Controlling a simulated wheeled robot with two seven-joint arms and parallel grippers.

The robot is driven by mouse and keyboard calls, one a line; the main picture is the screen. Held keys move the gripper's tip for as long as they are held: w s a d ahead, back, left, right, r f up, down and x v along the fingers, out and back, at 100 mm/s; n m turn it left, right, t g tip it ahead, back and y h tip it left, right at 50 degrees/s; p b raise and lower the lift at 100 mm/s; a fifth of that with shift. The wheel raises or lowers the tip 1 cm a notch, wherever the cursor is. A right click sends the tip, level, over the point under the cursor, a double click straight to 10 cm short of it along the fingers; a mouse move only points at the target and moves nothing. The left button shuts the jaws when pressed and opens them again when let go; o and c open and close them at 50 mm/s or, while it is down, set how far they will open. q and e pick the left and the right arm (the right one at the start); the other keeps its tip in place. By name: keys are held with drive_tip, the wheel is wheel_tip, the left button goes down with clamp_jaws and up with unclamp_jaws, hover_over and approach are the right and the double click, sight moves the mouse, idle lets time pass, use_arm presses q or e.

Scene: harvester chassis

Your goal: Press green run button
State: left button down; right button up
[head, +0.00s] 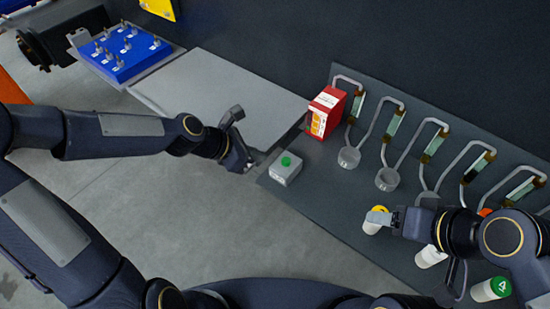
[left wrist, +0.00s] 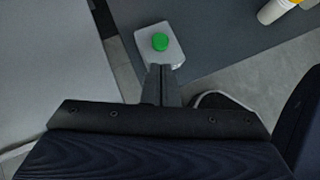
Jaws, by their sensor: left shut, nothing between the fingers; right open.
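The green run button (head: 286,161) is a small round cap on top of a light grey box (head: 284,173), near the left end of the dark worktop. In the left wrist view the button (left wrist: 160,41) and its box (left wrist: 172,56) are just beyond my fingertips. My left gripper (head: 248,166) is shut and empty, to the left of the box. In the left wrist view its closed fingers (left wrist: 161,68) overlap the box's near edge; contact cannot be told. My right gripper (head: 390,218) is open at a white bottle with a yellow top (head: 374,222); whether it surrounds the bottle is unclear.
A red and white carton (head: 326,112) stands behind the button box. Several bent tube stands (head: 398,128) line the back, with glass cups (head: 387,179) below. A green-capped bottle (head: 492,289) lies at lower right. A grey panel (head: 222,98) and blue rack (head: 124,50) are at left.

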sight(283, 162)
use_arm(q)
drive_tip(key=x, duration=0.7)
drive_tip(key=shift+d+p, duration=0.1)
drive_tip(key=shift+p, duration=0.2)
